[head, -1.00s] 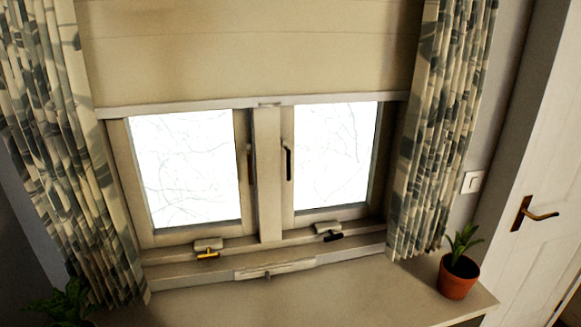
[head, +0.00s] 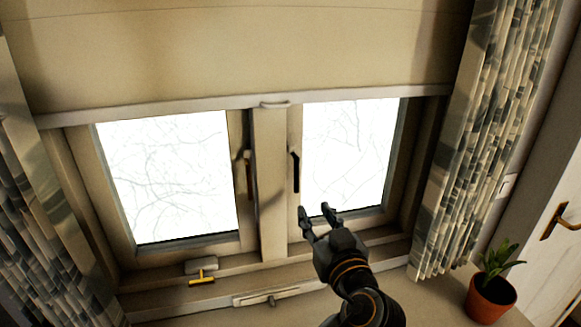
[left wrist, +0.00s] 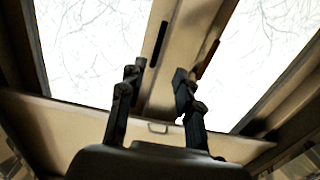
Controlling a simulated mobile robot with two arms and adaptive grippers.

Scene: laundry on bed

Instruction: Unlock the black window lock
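A slim black handle (head: 296,172) stands upright on the inner frame of the right window pane. It also shows in the left wrist view (left wrist: 158,44), beyond the gripper. My left gripper (head: 315,210) is open and empty, just below and to the right of this handle in the head view. In the left wrist view my gripper's two fingers (left wrist: 157,82) are spread apart, with nothing between them. The small black latch at the right pane's lower edge is hidden behind my left gripper and arm. My right gripper is not in view.
A brown handle (head: 249,174) is on the left pane and a yellow latch (head: 202,279) is below it. A blind (head: 240,50) hangs above. A patterned curtain (head: 487,130) and a potted plant (head: 491,297) stand at the right, near a door handle (head: 560,221).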

